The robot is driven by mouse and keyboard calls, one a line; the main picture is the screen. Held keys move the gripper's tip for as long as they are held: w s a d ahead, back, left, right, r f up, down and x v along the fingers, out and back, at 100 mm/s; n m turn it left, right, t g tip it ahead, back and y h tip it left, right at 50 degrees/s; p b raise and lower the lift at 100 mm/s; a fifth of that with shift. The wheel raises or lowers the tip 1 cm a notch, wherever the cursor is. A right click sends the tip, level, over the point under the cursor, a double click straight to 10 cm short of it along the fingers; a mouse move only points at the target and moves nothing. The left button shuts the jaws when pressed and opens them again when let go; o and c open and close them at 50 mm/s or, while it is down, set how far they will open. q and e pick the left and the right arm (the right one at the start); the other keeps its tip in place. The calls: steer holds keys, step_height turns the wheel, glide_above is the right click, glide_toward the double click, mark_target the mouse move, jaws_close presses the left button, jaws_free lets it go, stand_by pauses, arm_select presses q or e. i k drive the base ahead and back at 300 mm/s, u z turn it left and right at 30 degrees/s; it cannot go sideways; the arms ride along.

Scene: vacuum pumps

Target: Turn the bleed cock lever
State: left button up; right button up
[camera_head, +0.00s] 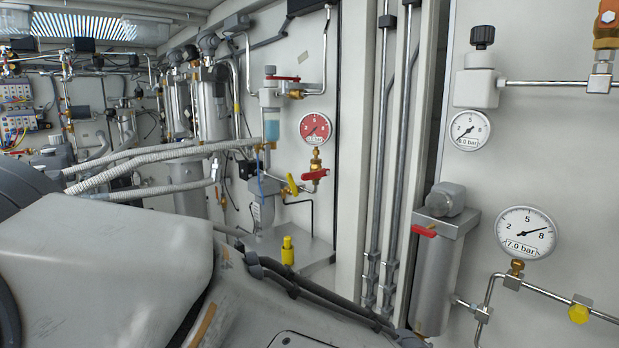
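Several small levers show, and I cannot tell which is the bleed cock lever. A red lever (315,174) sits on a brass fitting below a red-faced gauge (315,127). A yellow lever (292,184) is just left of it. Another red lever (283,79) is higher up, above a blue-tinted bowl (271,127). A further red lever (424,231) is on the grey cylindrical housing (436,280) at the right. Neither of my grippers shows in this view.
A large grey rounded body (105,270) fills the lower left. Vertical pipes (379,150) run between the wall panels. A white gauge (526,232) reads about 7 bar at the right, near a yellow knob (579,313). Corrugated hoses (150,158) cross at the left.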

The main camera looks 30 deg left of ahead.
mark_target(294, 192)
steer(key=u, duration=0.2)
steer(key=i, duration=0.6)
steer(key=u, duration=0.45)
